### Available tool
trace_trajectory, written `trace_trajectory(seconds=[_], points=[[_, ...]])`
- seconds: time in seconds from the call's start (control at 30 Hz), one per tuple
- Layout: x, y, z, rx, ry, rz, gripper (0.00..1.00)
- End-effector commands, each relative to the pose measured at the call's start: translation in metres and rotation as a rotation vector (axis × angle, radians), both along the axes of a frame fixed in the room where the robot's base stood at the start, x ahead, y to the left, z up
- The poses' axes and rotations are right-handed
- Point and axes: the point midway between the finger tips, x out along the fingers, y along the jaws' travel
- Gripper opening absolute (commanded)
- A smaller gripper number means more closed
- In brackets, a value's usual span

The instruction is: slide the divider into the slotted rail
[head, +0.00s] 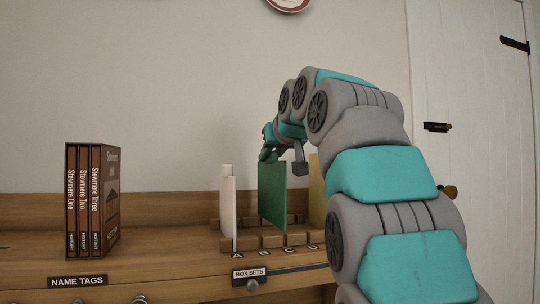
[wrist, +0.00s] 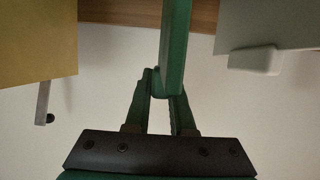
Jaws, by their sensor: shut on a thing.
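The divider is an upright green panel (head: 272,196), standing between a white panel and a yellow panel. My gripper (head: 268,156) is shut on its top edge. The wrist view shows the fingers (wrist: 163,92) closed on the green panel (wrist: 175,40). The slotted rail (head: 271,242) is a row of brown wooden blocks on the shelf, with letters along its front. The panel's lower edge is over the rail, close to the blocks. I cannot tell whether it is in a slot.
The white panel (head: 228,205) stands at the rail's left end, the yellow panel (head: 317,190) at its right; both flank the gripper in the wrist view. A "BOX SETS" label (head: 249,273) is on the front edge.

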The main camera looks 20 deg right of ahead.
Motion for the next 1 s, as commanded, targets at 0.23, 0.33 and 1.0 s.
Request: trace_trajectory(seconds=[0.23, 0.33, 1.0], points=[[0.0, 0.0, -0.006, 0.0, -0.001, 0.0, 0.0], [0.0, 0.0, -0.009, 0.0, -0.001, 0.0, 0.0], [-0.001, 0.0, -0.023, 0.0, -0.003, 0.0, 0.0]])
